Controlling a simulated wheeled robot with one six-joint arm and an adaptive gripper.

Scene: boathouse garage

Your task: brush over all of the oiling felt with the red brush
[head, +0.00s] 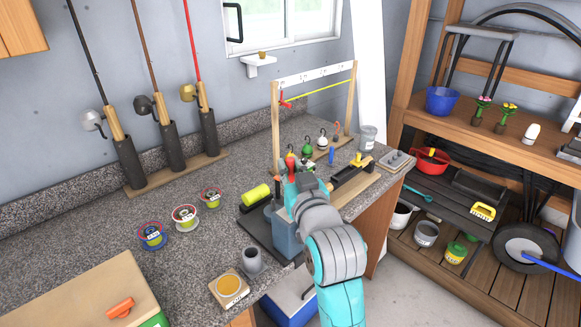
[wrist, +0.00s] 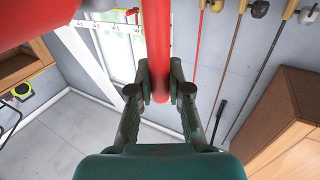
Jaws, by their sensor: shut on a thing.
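My gripper (head: 296,183) is over the granite bench, its fingers partly hidden by my own wrist in the head view. In the wrist view my gripper (wrist: 160,92) is shut on the red brush (wrist: 157,45), whose round red handle stands between the two fingers.
A grey cup (head: 252,260) and a square board with a yellow disc (head: 229,288) stand near the front edge. A yellow-green cylinder (head: 256,193) lies left of my gripper. Several line spools (head: 185,216) are further left. A wooden rack (head: 277,125) stands behind.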

